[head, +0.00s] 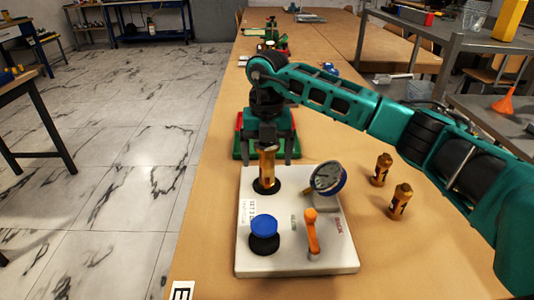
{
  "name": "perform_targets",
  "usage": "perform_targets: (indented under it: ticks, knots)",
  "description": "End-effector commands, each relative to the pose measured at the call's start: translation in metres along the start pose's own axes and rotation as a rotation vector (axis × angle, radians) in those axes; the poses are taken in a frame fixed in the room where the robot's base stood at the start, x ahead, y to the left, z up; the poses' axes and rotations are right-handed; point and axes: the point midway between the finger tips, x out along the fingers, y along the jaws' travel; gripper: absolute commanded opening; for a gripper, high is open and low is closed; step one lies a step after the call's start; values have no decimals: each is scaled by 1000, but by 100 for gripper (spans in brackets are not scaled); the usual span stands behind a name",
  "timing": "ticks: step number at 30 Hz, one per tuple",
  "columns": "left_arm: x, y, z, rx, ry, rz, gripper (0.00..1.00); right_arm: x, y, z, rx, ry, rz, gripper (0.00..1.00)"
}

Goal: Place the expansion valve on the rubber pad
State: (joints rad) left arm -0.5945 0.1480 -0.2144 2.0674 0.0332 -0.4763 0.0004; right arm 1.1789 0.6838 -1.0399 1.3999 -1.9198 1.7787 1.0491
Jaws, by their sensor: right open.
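A brass cylinder (267,168), which looks like the expansion valve, stands upright on a round black pad (274,190), seemingly the rubber pad, at the back left of the white board. My right gripper (268,154) points down over it, with its dark fingers apart on either side of the cylinder's upper part. The gripper hides the cylinder's top. Two similar brass cylinders with dark markings, one farther back (381,170) and one nearer (400,203), stand on the table right of the board. My left gripper is not in view.
The white board (290,262) also bears a gauge (328,178), a blue knob (263,225) and an orange lever (311,236). A green and red item (238,152) is behind it. Grey shelving (450,42) stands right. The front right of the brown table (410,265) is clear.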

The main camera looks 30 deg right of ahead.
Motion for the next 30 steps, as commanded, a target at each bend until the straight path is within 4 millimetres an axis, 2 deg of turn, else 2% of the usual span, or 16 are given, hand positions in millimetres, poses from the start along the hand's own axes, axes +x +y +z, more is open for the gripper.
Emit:
perform_targets:
  ticks: [5,15,19,24,30]
  knots:
    - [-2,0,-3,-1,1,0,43,-13,0,1,0,-3,2,86]
    - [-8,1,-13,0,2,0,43,-85,1,1,0,-4,2,86]
    - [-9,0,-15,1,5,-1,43,-106,1,0,0,-2,2,86]
    - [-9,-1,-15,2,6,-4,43,-121,0,0,0,-1,1,86]
    - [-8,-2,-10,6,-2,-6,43,-124,0,0,0,0,1,86]
